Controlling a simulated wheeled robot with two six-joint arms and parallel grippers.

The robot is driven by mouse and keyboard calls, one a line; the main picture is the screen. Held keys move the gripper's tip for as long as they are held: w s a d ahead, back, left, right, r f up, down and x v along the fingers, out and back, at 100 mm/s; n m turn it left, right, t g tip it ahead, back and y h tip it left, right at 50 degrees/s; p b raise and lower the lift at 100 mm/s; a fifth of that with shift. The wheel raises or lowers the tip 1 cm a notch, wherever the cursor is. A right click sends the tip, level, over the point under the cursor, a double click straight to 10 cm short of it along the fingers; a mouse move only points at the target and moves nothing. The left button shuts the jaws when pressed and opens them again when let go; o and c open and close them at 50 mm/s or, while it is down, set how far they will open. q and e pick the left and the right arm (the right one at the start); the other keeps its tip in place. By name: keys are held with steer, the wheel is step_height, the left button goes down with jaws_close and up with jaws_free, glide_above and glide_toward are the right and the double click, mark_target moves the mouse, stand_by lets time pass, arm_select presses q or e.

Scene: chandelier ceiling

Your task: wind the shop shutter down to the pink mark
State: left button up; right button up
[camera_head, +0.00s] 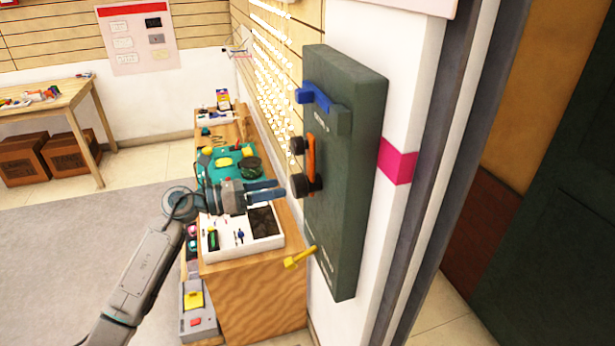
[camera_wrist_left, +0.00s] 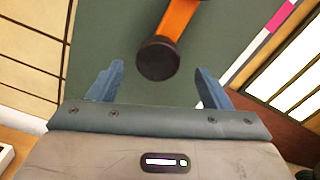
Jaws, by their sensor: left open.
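A dark green panel (camera_head: 345,215) hangs on the white pillar, with an orange crank arm (camera_head: 311,156) on its face. The crank's black knob (camera_head: 302,187) sticks out toward my left gripper. My left gripper (camera_head: 279,189) is open, with its fingertips close to the knob. In the left wrist view the knob (camera_wrist_left: 157,59) lies ahead, between and slightly beyond the two blue fingers; contact cannot be told. A pink mark (camera_head: 398,161) crosses the white pillar beside the panel. I cannot clearly identify the shutter. My right gripper is not in view.
A blue lever (camera_head: 313,95) sits high on the panel and a yellow handle (camera_head: 300,258) low. A wooden counter (camera_head: 255,290) with a white tray (camera_head: 247,251) stands below my left gripper. Open grey floor (camera_head: 60,240) lies left.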

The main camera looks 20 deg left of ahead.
mark_target(305, 182)
arm_select(q)
steer(key=p+x, duration=0.3)
steer(key=x, duration=0.4)
steer(key=shift+w+d, duration=0.2)
steer(key=shift+w, duration=0.05)
steer(key=shift+w+d+f, duration=0.1)
steer(key=shift+w+d, duration=0.2)
steer(key=shift+d, duration=0.05)
steer(key=c, duration=1.4)
